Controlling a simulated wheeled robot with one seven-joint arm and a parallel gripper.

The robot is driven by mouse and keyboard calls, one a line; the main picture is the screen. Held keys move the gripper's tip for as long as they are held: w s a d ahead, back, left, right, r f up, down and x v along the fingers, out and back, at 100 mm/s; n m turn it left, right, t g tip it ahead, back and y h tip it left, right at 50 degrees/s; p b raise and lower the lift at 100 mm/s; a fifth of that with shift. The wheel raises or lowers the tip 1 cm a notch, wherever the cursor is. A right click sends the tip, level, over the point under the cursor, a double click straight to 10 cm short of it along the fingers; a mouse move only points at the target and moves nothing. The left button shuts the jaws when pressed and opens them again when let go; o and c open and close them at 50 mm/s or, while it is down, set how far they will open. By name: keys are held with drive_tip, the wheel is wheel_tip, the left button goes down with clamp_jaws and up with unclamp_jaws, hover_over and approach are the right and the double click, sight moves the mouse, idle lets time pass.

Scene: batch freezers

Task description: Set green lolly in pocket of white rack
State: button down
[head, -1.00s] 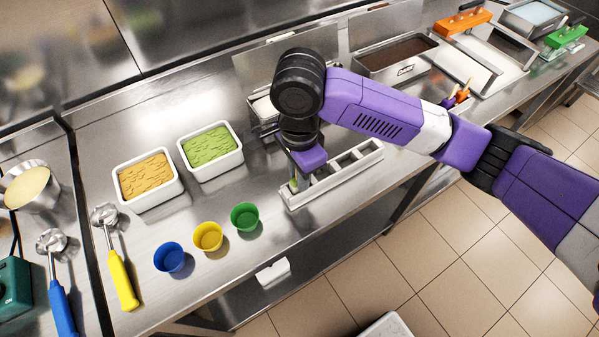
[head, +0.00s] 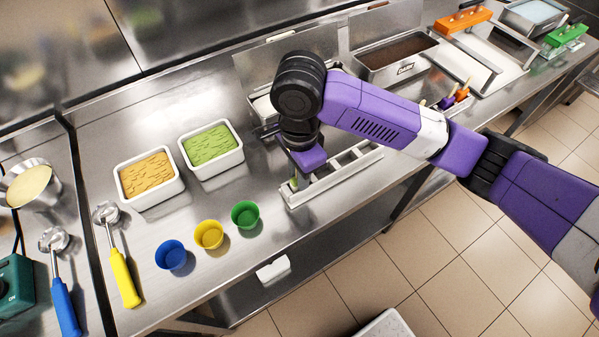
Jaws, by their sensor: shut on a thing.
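The white rack (head: 340,183) lies on the steel counter, a long narrow block with a row of pockets. My gripper (head: 296,184) points down at the rack's left end. It is shut on the green lolly (head: 294,182), of which only a small green sliver shows beside the fingers. The lolly is upright at the leftmost pocket. The gripper and wrist hide most of it, so I cannot tell how deep it sits.
Blue (head: 171,256), yellow (head: 209,235) and green (head: 245,214) cups stand left of the rack. Tubs of orange (head: 147,178) and green (head: 211,146) ice cream stand behind them. Purple and orange lollies (head: 455,97) stand right of my arm.

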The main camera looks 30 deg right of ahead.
drive_tip(key=c, duration=1.2)
unclamp_jaws()
drive_tip(key=shift+c, duration=0.2)
wheel_tip(320, 180, up, 8)
drive_tip(key=shift+f, duration=0.1)
drive_tip(key=shift+a, duration=0.1)
